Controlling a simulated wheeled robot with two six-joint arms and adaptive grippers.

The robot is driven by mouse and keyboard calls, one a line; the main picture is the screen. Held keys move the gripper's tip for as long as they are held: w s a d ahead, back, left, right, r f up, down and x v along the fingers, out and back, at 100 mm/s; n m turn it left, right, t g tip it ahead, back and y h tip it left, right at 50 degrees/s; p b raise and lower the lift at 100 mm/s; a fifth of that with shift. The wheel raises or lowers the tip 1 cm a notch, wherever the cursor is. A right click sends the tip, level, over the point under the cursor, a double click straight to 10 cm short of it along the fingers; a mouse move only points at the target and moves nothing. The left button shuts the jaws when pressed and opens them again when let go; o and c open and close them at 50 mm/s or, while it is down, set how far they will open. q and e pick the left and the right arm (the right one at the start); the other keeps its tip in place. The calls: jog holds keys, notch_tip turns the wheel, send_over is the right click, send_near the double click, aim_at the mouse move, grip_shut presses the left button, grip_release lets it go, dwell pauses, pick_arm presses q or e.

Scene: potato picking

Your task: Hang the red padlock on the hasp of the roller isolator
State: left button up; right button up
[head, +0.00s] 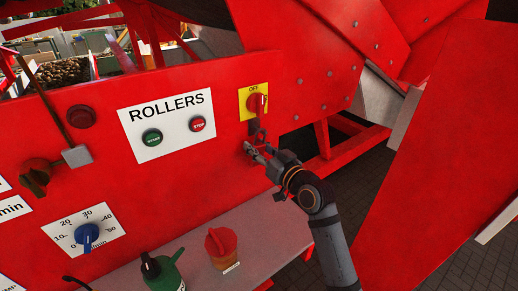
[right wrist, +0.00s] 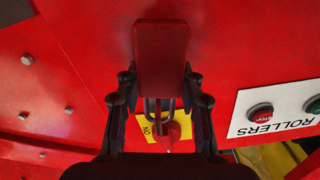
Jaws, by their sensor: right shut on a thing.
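The roller isolator is a red knob (head: 256,103) on a yellow plate (head: 244,104) marked OFF, on the red panel right of the ROLLERS sign. My right gripper (head: 252,150) is just below the isolator, close to the panel. In the right wrist view the gripper (right wrist: 160,95) is shut on the red padlock (right wrist: 162,55). The padlock's grey shackle (right wrist: 149,108) points toward the isolator knob (right wrist: 173,132). The hasp is hard to make out behind the shackle and fingers. I cannot tell whether the shackle passes through it. My left gripper is not in view.
The ROLLERS sign (head: 168,112) carries a green and a red button. A grey shelf (head: 202,236) below holds a red-topped thing (head: 221,246) and a green bottle-like thing (head: 163,271). A large red sheet (head: 440,160) stands at the right.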

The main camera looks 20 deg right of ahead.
dwell(0.4)
jog(key=o, duration=1.3)
jog(key=shift+r, duration=0.1)
